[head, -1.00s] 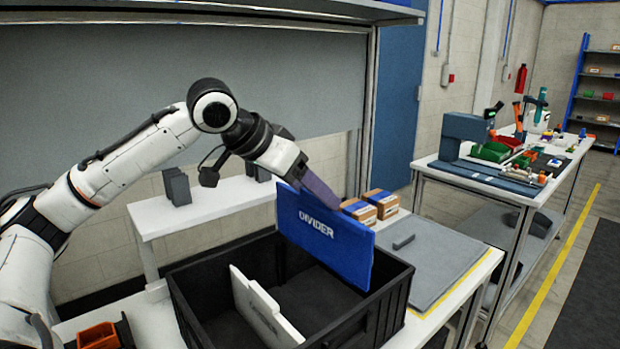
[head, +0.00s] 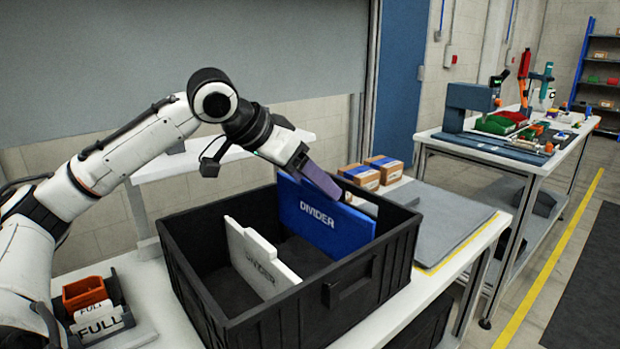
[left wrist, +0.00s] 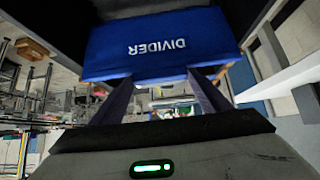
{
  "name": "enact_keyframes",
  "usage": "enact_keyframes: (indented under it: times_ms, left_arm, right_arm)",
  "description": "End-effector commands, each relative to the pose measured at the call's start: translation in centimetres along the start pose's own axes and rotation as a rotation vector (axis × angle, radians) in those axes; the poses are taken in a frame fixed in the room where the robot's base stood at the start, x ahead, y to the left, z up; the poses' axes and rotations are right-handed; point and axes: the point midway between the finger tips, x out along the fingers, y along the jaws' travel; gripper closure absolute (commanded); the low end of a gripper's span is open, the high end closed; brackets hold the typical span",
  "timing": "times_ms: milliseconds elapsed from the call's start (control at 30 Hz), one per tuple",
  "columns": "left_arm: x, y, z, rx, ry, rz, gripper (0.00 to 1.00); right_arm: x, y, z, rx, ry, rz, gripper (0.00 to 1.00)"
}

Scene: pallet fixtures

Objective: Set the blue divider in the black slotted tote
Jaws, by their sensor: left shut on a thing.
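The blue divider (head: 322,222), lettered DIVIDER, stands roughly upright in the far-right part of the black slotted tote (head: 340,298). Its lower part is below the tote's rim, and its upper edge sticks up above it. I cannot tell whether its ends sit in slots or its bottom touches the floor. My left gripper (head: 322,184) is shut on the divider's top edge. The left wrist view shows the divider (left wrist: 160,58) between the two fingers (left wrist: 160,78). A white divider (head: 260,262) stands in the tote to the left. My right gripper is out of view.
A grey mat (head: 445,222) lies on the white bench right of the tote, with small cartons (head: 383,168) behind. An orange bin (head: 84,292) and a card marked FULL (head: 98,326) sit at left. A white shelf (head: 225,160) runs behind the tote.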

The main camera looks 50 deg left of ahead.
Motion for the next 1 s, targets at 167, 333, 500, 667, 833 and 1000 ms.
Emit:
enact_keyframes:
  times_ms: [167, 333, 500, 667, 833, 1000]
  left_arm:
    - [1.6, 0.0, 1.6, 0.001, 0.002, 0.0, 0.71]
    - [2.6, 0.0, 2.6, 0.001, 0.002, 0.0, 0.71]
    - [3.1, 0.0, 3.1, 0.001, 0.002, 0.0, 0.71]
    - [3.3, 0.0, 3.2, 0.001, 0.003, 0.0, 0.71]
    - [3.2, 0.0, 3.2, 0.001, 0.002, 0.0, 0.71]
    - [3.2, 0.0, 3.2, 0.001, 0.002, 0.0, 0.71]
  right_arm:
    - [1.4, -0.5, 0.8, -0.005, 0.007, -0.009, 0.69]
    - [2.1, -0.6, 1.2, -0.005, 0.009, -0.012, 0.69]
    - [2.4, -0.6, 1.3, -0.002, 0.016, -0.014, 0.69]
    - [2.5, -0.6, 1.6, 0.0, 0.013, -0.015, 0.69]
    - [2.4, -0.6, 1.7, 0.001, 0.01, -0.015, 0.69]
    - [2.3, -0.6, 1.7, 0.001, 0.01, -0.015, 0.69]
